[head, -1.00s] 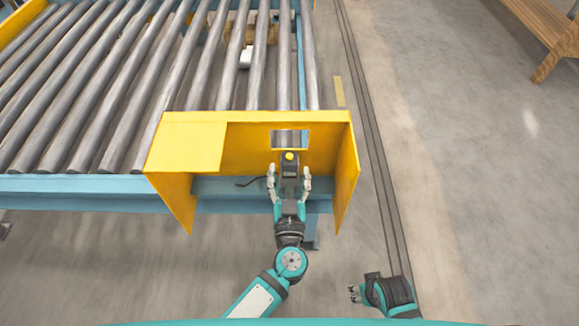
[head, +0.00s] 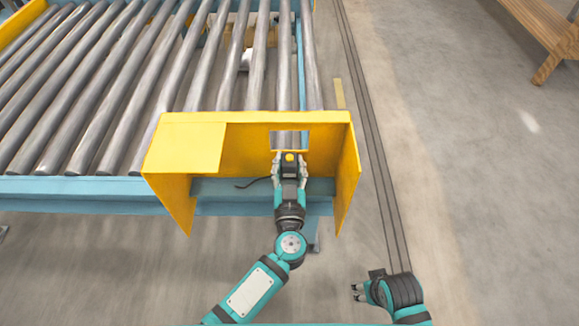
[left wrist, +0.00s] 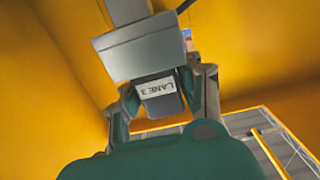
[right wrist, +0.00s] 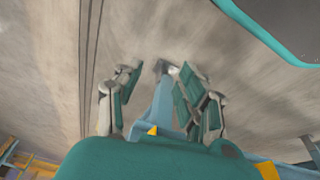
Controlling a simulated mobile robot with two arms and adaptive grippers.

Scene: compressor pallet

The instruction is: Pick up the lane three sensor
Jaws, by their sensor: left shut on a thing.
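The lane three sensor (head: 290,166) is a small dark box with a yellow top, inside the yellow guard just below its square window. My left gripper (head: 290,172) is shut on it, with a finger on each side. In the left wrist view the sensor's label reads "LANE 3" (left wrist: 162,88), upside down, between the fingers of the left gripper (left wrist: 168,98). A grey block sits above the label there. My right gripper (head: 358,292) is open and empty, low at the right over the floor; its spread fingers show in the right wrist view (right wrist: 160,100).
The yellow guard (head: 200,188) has side walls left and right of the left gripper. A black cable (head: 252,183) lies left of the sensor. The roller conveyor (head: 120,95) extends behind. A wooden bench (head: 545,35) stands far right; the floor (head: 470,200) between is clear.

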